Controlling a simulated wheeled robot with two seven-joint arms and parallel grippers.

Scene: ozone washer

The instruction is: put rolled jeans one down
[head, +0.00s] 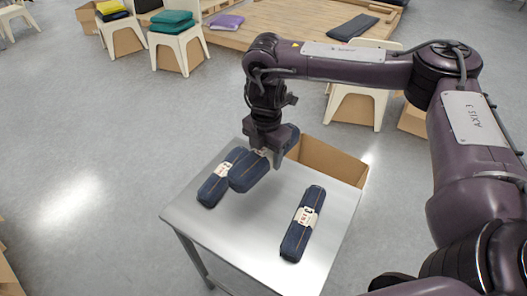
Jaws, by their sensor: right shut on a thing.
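My right gripper (263,154) points down and is shut on a dark blue rolled pair of jeans (248,172). The held roll lies level, slanting from front left to back right, with its middle hidden by the gripper. It is over the back part of a grey metal table (250,225); I cannot tell whether it touches the top. A second jeans roll (213,188) with a pale label lies close at its left, partly overlapped in the picture. A third jeans roll (301,224) with a pale label lies apart at the right. My left gripper is out of view.
An open cardboard box (330,160) stands behind the table's back right edge. Chairs with folded cloths (177,35) and a low wooden platform (270,22) stand farther back. The table's front middle is bare, and the floor at left is clear.

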